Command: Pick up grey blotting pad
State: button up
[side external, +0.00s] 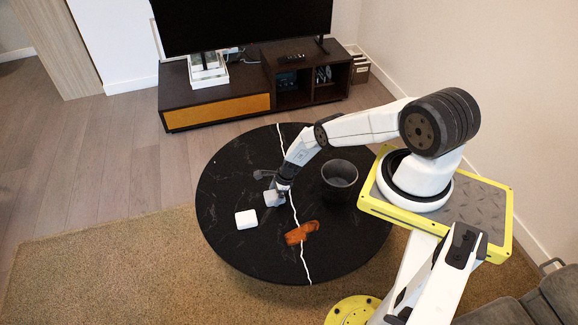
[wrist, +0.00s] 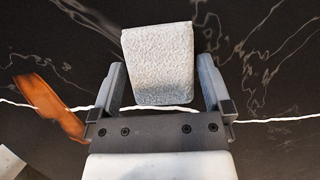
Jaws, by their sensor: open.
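The grey blotting pad (wrist: 159,60) is a light grey, rough-textured block. In the wrist view it stands between and slightly beyond my two fingers, with a gap on each side. My gripper (wrist: 162,78) is open, one finger left and one right of the pad. In the side external view the pad (side external: 271,198) shows as a small grey block at the end of my gripper (side external: 279,190), low over the round black table (side external: 225,180). I cannot tell from this view how far the fingers reach down beside it.
A white block (side external: 246,219) lies left of the pad, and an orange-brown item (side external: 300,233) lies towards the front. A dark bowl or cup (side external: 340,175) stands to the right of my gripper. The table's left part is clear. A TV cabinet (side external: 215,104) stands behind.

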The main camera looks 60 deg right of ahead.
jog(key=c, duration=1)
jog(key=shift+o, duration=0.2)
jog(key=shift+r, duration=0.3)
